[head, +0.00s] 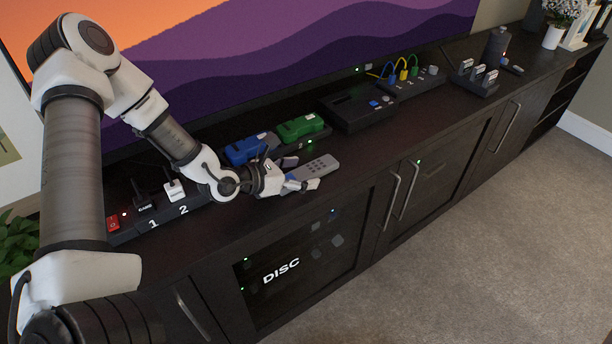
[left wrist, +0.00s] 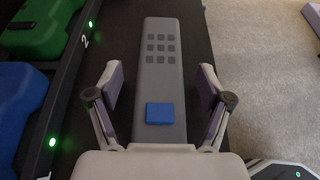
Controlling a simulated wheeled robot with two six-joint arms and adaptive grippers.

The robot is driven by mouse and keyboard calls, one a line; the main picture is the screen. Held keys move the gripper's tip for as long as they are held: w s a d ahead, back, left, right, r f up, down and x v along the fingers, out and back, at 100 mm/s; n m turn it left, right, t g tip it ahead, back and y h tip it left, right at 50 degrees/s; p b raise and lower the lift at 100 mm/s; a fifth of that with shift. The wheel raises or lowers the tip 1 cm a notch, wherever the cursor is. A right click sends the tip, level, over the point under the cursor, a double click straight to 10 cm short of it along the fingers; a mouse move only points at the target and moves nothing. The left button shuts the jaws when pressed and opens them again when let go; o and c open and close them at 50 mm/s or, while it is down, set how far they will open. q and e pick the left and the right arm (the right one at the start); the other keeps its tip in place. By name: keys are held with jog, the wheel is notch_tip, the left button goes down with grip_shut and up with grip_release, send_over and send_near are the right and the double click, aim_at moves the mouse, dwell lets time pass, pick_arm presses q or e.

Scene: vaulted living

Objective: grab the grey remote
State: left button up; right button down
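The grey remote (head: 318,167) lies on the dark cabinet top near its front edge, in front of the green battery-like block. In the left wrist view the remote (left wrist: 162,60) shows rows of darker buttons and one blue button, and runs lengthwise between the fingers. My left gripper (head: 300,174) is at the near end of the remote. In the left wrist view my left gripper (left wrist: 162,85) is open, with one finger on each side of the remote and a gap on both sides. My right gripper is not in view.
A blue block (head: 248,149) and a green block (head: 301,127) sit in a dock just behind the remote. The cabinet's front edge drops to carpet (head: 480,230). A large screen (head: 300,50) rises behind.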

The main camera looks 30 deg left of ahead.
pick_arm(q)
jog(key=c, duration=1.2)
jog(key=shift+c, duration=0.2)
